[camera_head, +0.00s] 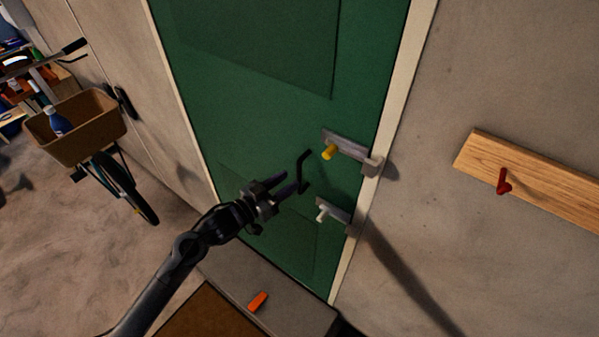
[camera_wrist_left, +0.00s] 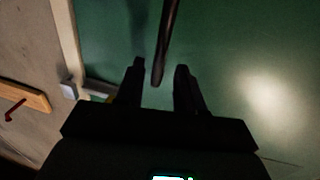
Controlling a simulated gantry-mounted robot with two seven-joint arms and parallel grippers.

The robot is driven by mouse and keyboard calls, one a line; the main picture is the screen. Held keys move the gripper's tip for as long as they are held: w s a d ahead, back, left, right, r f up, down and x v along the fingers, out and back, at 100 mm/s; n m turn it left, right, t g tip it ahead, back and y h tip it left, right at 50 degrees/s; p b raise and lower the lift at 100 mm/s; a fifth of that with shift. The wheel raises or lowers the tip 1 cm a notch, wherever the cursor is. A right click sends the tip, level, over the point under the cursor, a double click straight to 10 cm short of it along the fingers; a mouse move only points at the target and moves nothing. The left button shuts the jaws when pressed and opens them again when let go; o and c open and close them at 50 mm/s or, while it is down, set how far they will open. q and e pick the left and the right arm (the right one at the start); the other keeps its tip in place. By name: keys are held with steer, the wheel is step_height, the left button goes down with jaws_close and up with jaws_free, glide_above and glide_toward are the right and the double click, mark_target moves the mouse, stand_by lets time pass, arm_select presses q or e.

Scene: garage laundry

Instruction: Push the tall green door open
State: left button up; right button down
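The tall green door (camera_head: 270,120) stands in a pale frame and appears shut; its green panel fills much of the left wrist view (camera_wrist_left: 230,50). A black pull handle (camera_head: 302,165) is on it. A grey upper bolt (camera_head: 347,146) with a yellow knob (camera_head: 329,152) reaches a bracket on the frame. A lower bolt (camera_head: 337,212) has a white knob. My left gripper (camera_head: 291,183) is open at the handle's lower part. In the left wrist view the dark handle bar (camera_wrist_left: 166,40) shows between the finger tips; contact cannot be told. My right gripper is not in view.
A grey step (camera_head: 285,290) with an orange wedge-like piece (camera_head: 258,301) lies below the door. A bicycle with a brown basket (camera_head: 88,135) stands at left. A wooden rail (camera_head: 535,180) with a red hook (camera_head: 504,182) is on the right wall.

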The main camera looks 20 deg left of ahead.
mark_target(299, 173)
arm_select(q)
steer(key=shift+x, duration=2.65)
jaws_close()
